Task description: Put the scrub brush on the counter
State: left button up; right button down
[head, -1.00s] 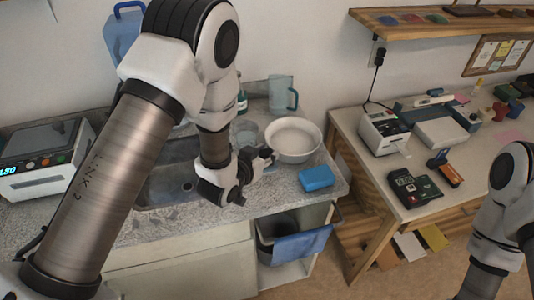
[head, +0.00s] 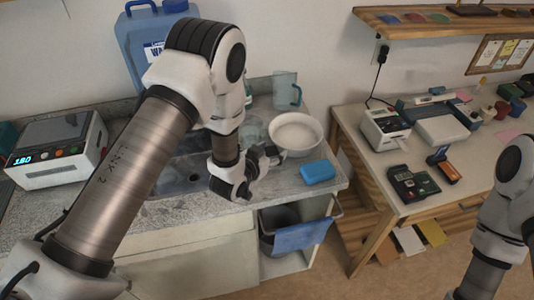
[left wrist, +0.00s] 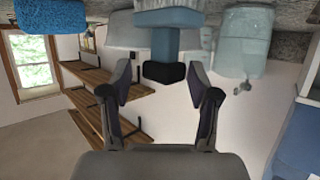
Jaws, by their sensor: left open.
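My left gripper (head: 267,163) is open, low over the counter, left of the white bowl. In the left wrist view, which is upside down, its open fingers (left wrist: 160,78) frame a blue piece with a black end (left wrist: 165,72). This may be the scrub brush, but I cannot tell for sure, and the head view does not show it clearly. The fingers are not closed on it. The speckled grey counter (head: 215,222) lies under the gripper. My right arm shows at the right edge, with its gripper out of frame.
A white bowl (head: 296,133), a blue sponge (head: 318,171) and a clear pitcher (head: 287,90) stand close to the gripper. The sink (head: 180,178) lies left of it. A blue jug (head: 146,45) stands behind my arm. A bin with a blue cloth (head: 300,237) is below the counter edge.

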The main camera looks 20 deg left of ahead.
pick_arm(q)
jog(key=shift+s+a+r, duration=0.1)
jog(key=shift+s+a, duration=0.05)
jog(key=shift+s, duration=0.25)
jog(key=b+v, duration=0.3)
jog(key=v, duration=0.8)
